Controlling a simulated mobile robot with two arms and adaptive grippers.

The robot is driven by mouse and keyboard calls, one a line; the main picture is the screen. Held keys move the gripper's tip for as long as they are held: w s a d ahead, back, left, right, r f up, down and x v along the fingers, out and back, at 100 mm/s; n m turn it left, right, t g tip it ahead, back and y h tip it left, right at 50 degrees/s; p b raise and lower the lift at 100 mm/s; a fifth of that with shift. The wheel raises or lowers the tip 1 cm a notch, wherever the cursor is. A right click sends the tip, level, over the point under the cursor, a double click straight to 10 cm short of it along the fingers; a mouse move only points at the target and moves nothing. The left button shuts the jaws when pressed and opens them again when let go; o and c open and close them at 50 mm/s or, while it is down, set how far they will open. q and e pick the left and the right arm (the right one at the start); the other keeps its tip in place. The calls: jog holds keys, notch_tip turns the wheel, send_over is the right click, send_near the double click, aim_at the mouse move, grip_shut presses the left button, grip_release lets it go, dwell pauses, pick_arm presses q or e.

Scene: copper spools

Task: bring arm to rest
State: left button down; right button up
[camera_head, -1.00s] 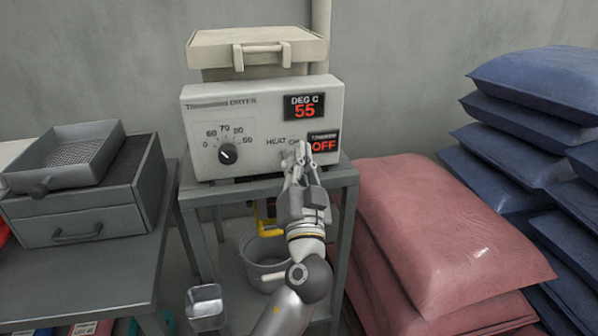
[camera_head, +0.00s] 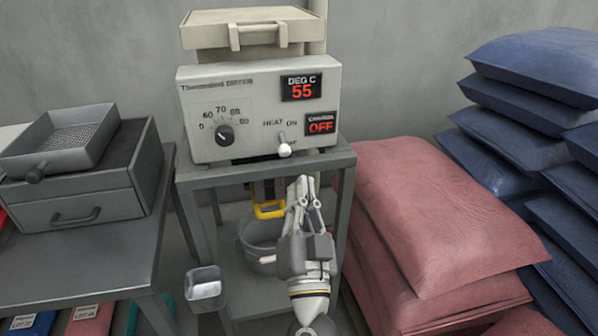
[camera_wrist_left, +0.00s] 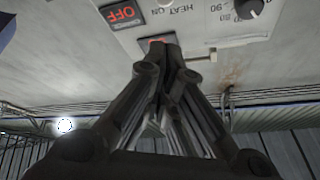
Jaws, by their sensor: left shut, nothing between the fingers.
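My left gripper (camera_head: 303,190) is shut and empty, in front of the shelf stand and below the dryer's front panel. It is apart from the dryer box (camera_head: 222,103). The dryer shows 55 on its DEG C display (camera_head: 302,88) and OFF on the lower display (camera_head: 321,123). The white-tipped heat lever (camera_head: 284,149) sits at the lower front of the panel, uncovered. In the left wrist view the shut fingers (camera_wrist_left: 168,50) point toward the dryer front, which appears upside down. My right gripper is not in view.
A grey stand (camera_head: 200,180) carries the dryer; a grey bucket (camera_head: 258,230) and yellow handle (camera_head: 269,209) are below it. A metal cup (camera_head: 204,287) is at lower left. Pink sacks (camera_head: 440,210) and blue sacks (camera_head: 540,70) fill the right. A drawer unit (camera_head: 80,200) stands left.

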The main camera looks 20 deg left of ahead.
pick_arm(q)
jog(key=shift+s+d+f, duration=0.1)
jog(key=shift+s+f, duration=0.05)
jog(key=shift+s, duration=0.15)
jog(key=shift+w+f, duration=0.1)
